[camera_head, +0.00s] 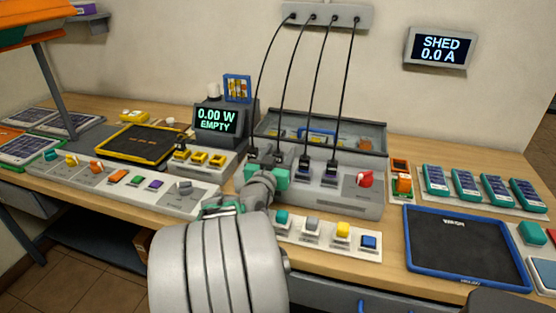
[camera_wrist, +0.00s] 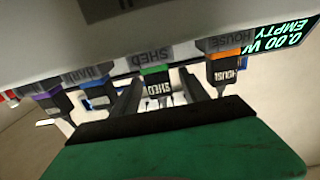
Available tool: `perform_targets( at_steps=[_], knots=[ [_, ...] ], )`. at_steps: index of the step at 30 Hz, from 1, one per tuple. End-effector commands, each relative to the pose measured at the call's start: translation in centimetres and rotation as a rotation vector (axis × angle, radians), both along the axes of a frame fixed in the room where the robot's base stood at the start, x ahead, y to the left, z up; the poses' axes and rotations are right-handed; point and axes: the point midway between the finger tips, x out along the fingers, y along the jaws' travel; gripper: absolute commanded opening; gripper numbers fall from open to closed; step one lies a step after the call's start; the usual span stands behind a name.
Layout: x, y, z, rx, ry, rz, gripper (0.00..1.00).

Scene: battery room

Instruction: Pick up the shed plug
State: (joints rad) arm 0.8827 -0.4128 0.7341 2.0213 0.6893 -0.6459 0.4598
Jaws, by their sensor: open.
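The shed plug (camera_wrist: 156,89) is black with a green band and white SHED lettering. In the wrist view it sits upright in its socket under the SHED label, between the two fingers of my gripper (camera_wrist: 160,80). The fingers are open on either side of it; a gap seems to show at both sides. In the head view my gripper (camera_head: 267,178) is at the front of the grey socket box (camera_head: 335,198), by the left plugs. Its green body and wrist hide the lower part of the shed plug there.
The house plug (camera_wrist: 223,70), orange-banded, stands close on one side; a blue-banded plug (camera_wrist: 99,90) and a purple-banded plug (camera_wrist: 53,101) stand on the other. Black cords rise to a wall strip (camera_head: 325,15). A red knob (camera_head: 364,179) is on the box's right.

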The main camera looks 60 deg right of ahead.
Motion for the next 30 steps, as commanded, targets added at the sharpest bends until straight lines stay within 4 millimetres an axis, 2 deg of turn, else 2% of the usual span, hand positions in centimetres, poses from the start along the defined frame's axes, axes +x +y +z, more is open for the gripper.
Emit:
perform_targets(
  at_steps=[1, 4, 11, 30],
  knots=[
    [0.0, -0.9, 0.1, 0.002, 0.001, -0.004, 0.53],
    [0.2, -1.8, 0.0, 0.001, 0.001, -0.001, 0.53],
    [0.3, -1.9, 0.0, 0.001, 0.001, 0.001, 0.51],
    [0.4, -1.8, 0.0, 0.002, 0.0, 0.002, 0.0]
  ],
)
